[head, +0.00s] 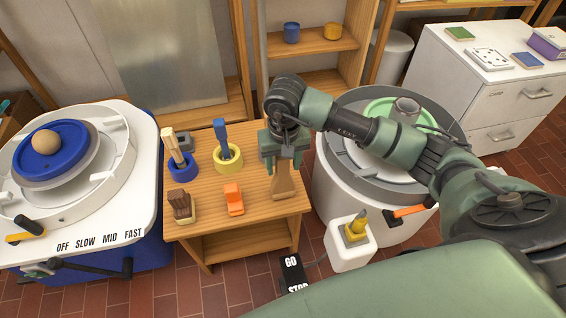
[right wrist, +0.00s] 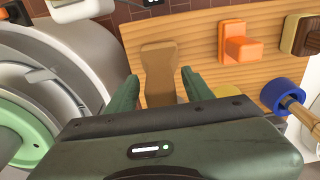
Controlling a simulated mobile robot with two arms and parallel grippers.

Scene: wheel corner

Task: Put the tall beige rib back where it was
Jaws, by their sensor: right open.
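The tall beige rib (head: 283,182), a tan piece, is at the right end of the wooden table (head: 205,250), below my right gripper (head: 282,163). It seems to stand upright there, though its foot is hard to make out. In the right wrist view the rib (right wrist: 158,70) shows ahead of and between the two green fingers of my right gripper (right wrist: 160,92). The fingers are open, one on each side, with a gap to the rib. The gripper hides the rib's upper part in the head view. My left gripper is not in view.
An orange piece (head: 233,198), a brown brush-like block (head: 182,205), a yellow holder (head: 229,162) with a blue tool, and a blue holder (head: 181,168) with a pale tool stand left of the rib. A pottery wheel (head: 352,172) is right of the table, another (head: 112,165) left.

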